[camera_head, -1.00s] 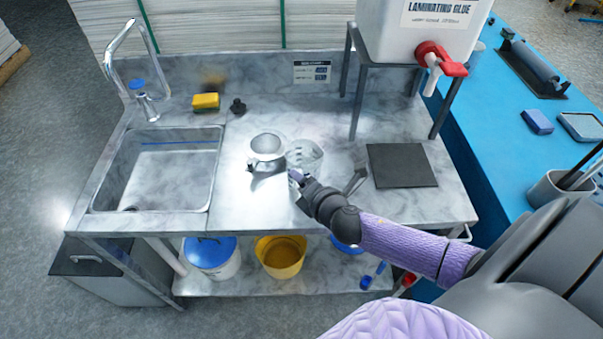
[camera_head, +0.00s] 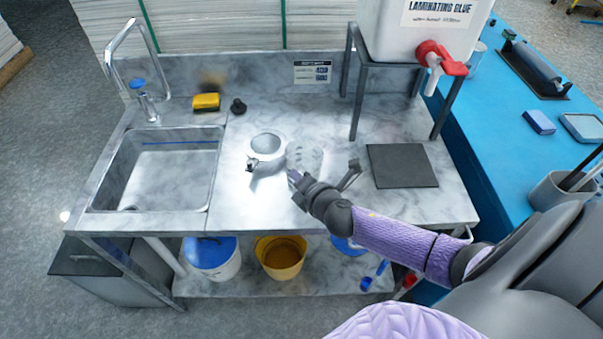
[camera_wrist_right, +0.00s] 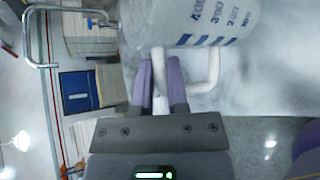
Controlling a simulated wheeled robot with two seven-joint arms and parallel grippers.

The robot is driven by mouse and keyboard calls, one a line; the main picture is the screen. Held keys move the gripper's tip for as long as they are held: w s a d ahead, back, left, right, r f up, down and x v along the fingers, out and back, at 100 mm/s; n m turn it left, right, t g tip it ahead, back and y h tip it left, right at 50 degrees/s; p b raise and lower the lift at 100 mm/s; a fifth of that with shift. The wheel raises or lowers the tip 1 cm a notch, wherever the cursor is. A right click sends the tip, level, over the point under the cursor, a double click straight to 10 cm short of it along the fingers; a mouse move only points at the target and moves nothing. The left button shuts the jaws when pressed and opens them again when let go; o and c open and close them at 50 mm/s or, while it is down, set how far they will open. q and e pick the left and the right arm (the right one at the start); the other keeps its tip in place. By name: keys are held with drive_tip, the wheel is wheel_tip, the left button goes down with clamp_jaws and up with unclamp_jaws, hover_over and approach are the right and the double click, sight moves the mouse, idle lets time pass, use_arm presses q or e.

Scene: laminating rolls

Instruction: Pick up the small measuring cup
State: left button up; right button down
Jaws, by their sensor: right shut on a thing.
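The small measuring cup (camera_head: 304,153) is clear and stands out faintly against the marble worktop. In the right wrist view the cup (camera_wrist_right: 195,22) shows dark blue graduation marks and numbers, with a pale loop handle (camera_wrist_right: 213,68). My right gripper (camera_head: 294,176) is at the cup's near side. In the right wrist view its purple fingers (camera_wrist_right: 160,70) are closed around one bar of the handle. I cannot tell whether the cup's base touches the worktop. My left gripper is not in view.
A dark square plate (camera_head: 402,166) and the glue container's stand (camera_head: 357,95) are to the right. The front middle worktop is clear.

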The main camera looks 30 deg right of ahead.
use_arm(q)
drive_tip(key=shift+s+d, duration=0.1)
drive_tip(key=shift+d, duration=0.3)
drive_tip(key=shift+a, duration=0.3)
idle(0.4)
